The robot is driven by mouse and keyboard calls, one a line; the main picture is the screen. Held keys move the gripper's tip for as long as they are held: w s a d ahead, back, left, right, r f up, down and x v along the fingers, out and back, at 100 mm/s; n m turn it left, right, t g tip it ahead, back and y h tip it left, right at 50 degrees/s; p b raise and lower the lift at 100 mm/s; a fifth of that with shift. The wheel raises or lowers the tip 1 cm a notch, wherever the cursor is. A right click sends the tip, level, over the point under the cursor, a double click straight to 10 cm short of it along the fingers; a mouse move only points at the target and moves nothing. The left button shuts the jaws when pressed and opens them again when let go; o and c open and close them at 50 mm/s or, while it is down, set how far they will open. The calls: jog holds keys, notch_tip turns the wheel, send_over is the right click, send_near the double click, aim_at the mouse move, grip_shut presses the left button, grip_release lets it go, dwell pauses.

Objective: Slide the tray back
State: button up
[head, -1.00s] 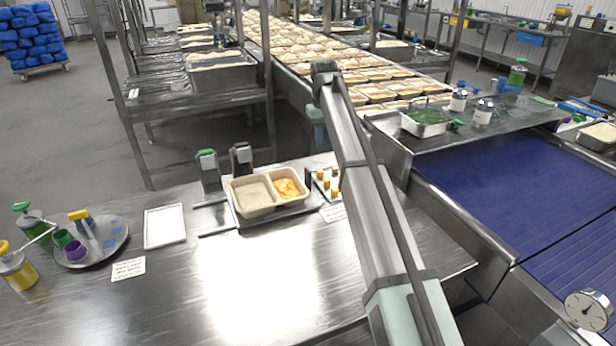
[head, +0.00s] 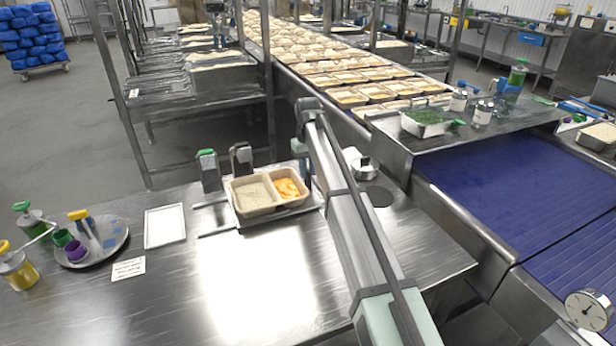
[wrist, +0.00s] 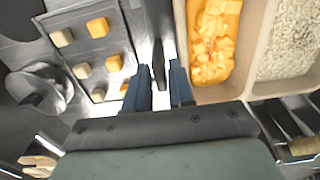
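The two-compartment beige tray (head: 233,193) stands on a metal plate (head: 284,213) on the steel table, with pale rice in its left compartment and orange cubed food in its right. It also shows at the upper right in the wrist view (wrist: 252,45), where its compartments appear swapped. My gripper (wrist: 160,90) is beside the tray wall on the orange-food side. Its two blue fingers are apart, and a narrow dark piece shows in the gap. Whether a finger touches the tray, I cannot tell. In the head view my arm partly hides the gripper.
A metal plate with several small cubes (wrist: 95,58) lies on the other side of my fingers. Two upright posts (head: 208,172) stand behind the tray. A white-rimmed flat panel (head: 165,226) lies left of it. The table front is clear.

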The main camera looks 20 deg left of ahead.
jog(key=shift+f, duration=1.5)
jog(key=shift+c, duration=0.2)
grip_shut()
